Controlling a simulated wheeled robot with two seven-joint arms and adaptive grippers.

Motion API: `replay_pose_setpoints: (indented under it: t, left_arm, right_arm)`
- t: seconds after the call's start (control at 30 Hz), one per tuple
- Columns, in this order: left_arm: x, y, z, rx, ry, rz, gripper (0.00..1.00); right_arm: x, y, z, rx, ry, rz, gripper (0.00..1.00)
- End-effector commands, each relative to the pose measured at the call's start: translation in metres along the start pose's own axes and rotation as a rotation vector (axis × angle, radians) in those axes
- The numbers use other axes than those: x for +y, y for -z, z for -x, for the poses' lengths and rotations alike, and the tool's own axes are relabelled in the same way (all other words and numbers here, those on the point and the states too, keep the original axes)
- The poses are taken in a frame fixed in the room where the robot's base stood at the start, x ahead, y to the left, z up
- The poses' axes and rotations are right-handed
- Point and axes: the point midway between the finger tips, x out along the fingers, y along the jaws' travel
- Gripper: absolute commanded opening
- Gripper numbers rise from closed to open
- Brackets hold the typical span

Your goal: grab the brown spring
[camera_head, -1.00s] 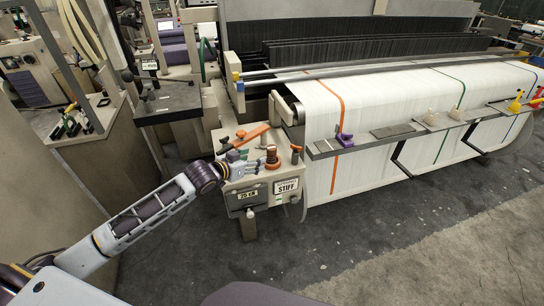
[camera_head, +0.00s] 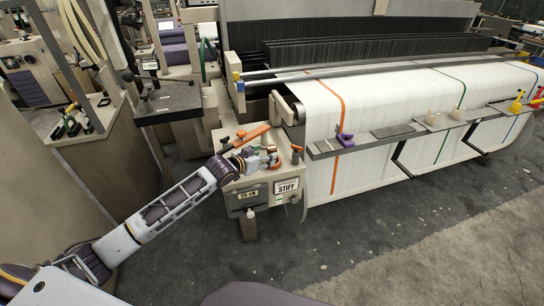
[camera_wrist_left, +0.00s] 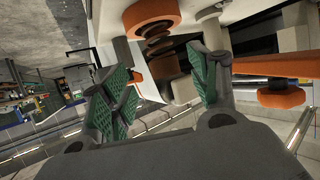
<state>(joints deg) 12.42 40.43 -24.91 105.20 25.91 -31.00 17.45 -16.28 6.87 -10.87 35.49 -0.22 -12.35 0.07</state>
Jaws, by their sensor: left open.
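The brown spring (camera_wrist_left: 158,42) stands on a small machine console, beside an orange round part (camera_wrist_left: 152,14) in the left wrist view, where it appears beyond and between my fingers. My left gripper (camera_wrist_left: 158,82) is open, its green-padded fingers spread on either side of the spring's direction, with nothing visibly held. In the head view my left gripper (camera_head: 262,160) is over the console top and hides much of the spring. I cannot tell whether the fingers touch it. My right gripper is not in view.
The console (camera_head: 240,190) also carries an orange handle (camera_head: 251,134) close behind the gripper and a black-and-orange knob (camera_head: 296,149) at its right. A loom with white cloth (camera_head: 400,100) stands to the right. The dark floor in front is clear.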

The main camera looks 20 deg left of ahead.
Motion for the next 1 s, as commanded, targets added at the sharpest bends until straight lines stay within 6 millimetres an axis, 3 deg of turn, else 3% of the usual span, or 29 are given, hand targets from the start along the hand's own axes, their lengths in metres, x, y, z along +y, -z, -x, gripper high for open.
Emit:
replay_pose_setpoints:
  t: [0.27, 0.73, 1.0]
  left_arm:
    - [0.000, 0.001, -0.015, 0.001, 0.000, 0.000, 0.61]
    - [0.000, 0.001, -0.018, 0.001, 0.000, 0.000, 0.61]
    - [-0.002, 0.002, -0.035, 0.001, 0.000, 0.000, 0.61]
  right_arm:
    - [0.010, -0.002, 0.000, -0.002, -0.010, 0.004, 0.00]
    - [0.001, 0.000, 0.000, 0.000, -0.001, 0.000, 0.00]
    - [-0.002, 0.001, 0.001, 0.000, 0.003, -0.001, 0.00]
